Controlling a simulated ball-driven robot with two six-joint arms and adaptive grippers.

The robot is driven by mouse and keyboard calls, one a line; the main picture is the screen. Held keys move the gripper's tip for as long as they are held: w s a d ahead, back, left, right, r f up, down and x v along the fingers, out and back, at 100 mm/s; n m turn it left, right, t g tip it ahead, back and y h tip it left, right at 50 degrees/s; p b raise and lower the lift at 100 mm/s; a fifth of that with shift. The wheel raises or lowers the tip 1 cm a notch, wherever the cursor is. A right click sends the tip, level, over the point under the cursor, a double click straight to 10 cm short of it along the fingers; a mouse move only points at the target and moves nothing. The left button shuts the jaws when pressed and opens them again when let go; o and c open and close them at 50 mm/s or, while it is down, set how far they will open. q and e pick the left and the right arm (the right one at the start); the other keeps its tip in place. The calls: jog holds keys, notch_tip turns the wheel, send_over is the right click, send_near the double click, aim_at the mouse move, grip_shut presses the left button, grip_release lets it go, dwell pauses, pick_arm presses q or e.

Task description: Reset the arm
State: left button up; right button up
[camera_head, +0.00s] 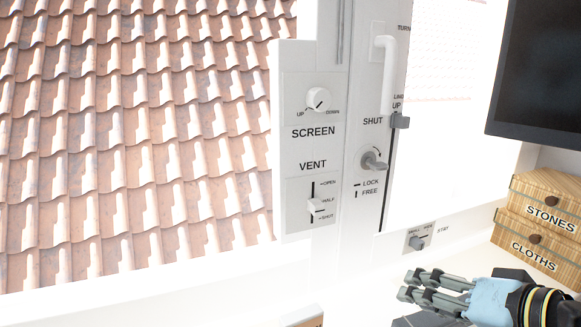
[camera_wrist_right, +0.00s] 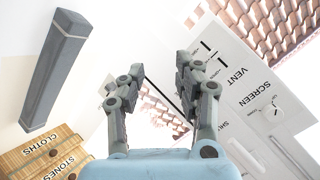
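My right gripper (camera_head: 407,284) reaches in from the lower right in the head view, below the window panel and in front of the stay control. In the right wrist view its two fingers (camera_wrist_right: 160,65) stand well apart with nothing between them. It is open and empty. My left gripper is in neither view.
The white panel (camera_head: 296,220) carries a screen knob (camera_head: 319,100) and a vent slider (camera_head: 315,207). Right of it are a white handle (camera_head: 388,75), a lock knob (camera_head: 373,160) and a stay control (camera_head: 418,242). Drawers (camera_head: 543,205) labelled Stones and Cloths and a dark monitor (camera_head: 540,75) stand right.

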jog(key=s+d+f+n+g+h, duration=0.3)
jog(key=s+d+g, duration=0.1)
jog(key=s, duration=0.6)
jog(key=s+d+f+n+g+h, duration=0.3)
jog(key=s+d, duration=0.1)
jog(key=s, duration=0.6)
notch_tip(320, 180, down, 34)
jog(key=s+d+g+b, duration=0.1)
jog(key=s+d+b, duration=0.1)
jog(key=b, duration=0.6)
jog(key=s+f+g+b, duration=0.1)
jog(key=s+f+b, duration=0.4)
jog(key=s+f, duration=1.3)
notch_tip(320, 180, down, 4)
jog(key=shift+s+d+r+g+b, duration=0.15)
jog(key=shift+d+g+b, duration=0.15)
jog(key=shift+d+b, duration=0.15)
